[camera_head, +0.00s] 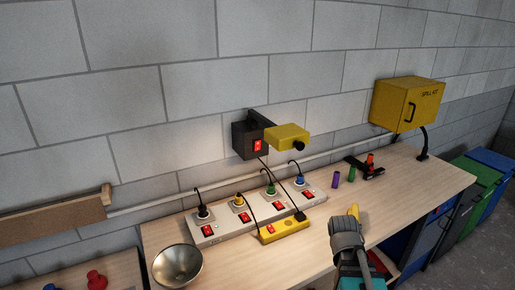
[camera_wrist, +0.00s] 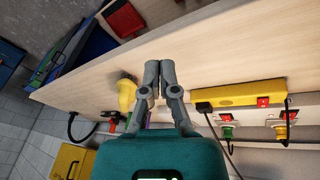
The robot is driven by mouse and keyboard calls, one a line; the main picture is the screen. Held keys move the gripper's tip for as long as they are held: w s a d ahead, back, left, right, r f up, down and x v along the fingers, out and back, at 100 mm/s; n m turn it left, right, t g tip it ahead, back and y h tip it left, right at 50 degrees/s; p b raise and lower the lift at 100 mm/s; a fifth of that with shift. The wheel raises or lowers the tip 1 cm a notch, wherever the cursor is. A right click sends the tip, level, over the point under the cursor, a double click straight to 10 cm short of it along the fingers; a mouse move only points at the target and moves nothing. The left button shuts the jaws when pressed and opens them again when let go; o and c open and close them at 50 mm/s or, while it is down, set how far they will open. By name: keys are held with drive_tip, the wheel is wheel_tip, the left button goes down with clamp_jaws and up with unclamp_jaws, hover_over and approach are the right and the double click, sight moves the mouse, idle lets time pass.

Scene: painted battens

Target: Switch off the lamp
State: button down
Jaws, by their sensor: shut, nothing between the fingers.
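A dark wall box (camera_head: 247,141) with a lit red rocker switch (camera_head: 257,146) carries an arm with a yellow head (camera_head: 287,137). I cannot tell for sure whether this is the lamp. A cable hangs from it towards the power strips. A long white strip (camera_head: 221,239) holds several plugs with coloured tops, beside red switches.
A yellow object (camera_wrist: 127,92) stands just beyond my fingers. A metal bowl-like dome (camera_head: 178,265) sits at the bench's left end. A yellow spill-kit box (camera_head: 405,104), a black gooseneck (camera_head: 424,142) and small coloured cylinders (camera_head: 337,177) are to the right. The bench front (camera_head: 405,205) is clear.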

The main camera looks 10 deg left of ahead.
sight(257, 144)
drive_tip(key=w+a+r+n+t+h, duration=0.15)
drive_tip(key=w+r+n+t, duration=0.35)
drive_tip(key=w, duration=0.5)
drive_tip(key=w+a+r+n+t+y, duration=0.1)
drive_tip(key=w+a+r+n+t, duration=0.15)
drive_tip(key=w+r+t, duration=0.6)
drive_tip(key=w+a+r+n+y, duration=0.2)
drive_tip(key=a+n+y, duration=0.4)
drive_tip(key=a+n, duration=0.2)
drive_tip(key=w+a+r+n+y+b, duration=0.1)
drive_tip(key=w+a+r+n+y, duration=0.1)
drive_tip(key=a+n+y, duration=0.5)
drive_tip(key=shift+w+a+r+n, duration=0.15)
drive_tip(key=shift+a+r+n, duration=0.5)
drive_tip(key=shift+a, duration=0.85)
drive_tip(key=shift+f+g, duration=0.1)
drive_tip(key=shift+g, duration=0.15)
drive_tip(key=shift+w, duration=0.15)
drive_tip(key=p+x, duration=0.1)
drive_tip(key=x, duration=1.2)
drive_tip(key=shift+w+a, duration=0.25)
drive_tip(key=shift+w, duration=0.05)
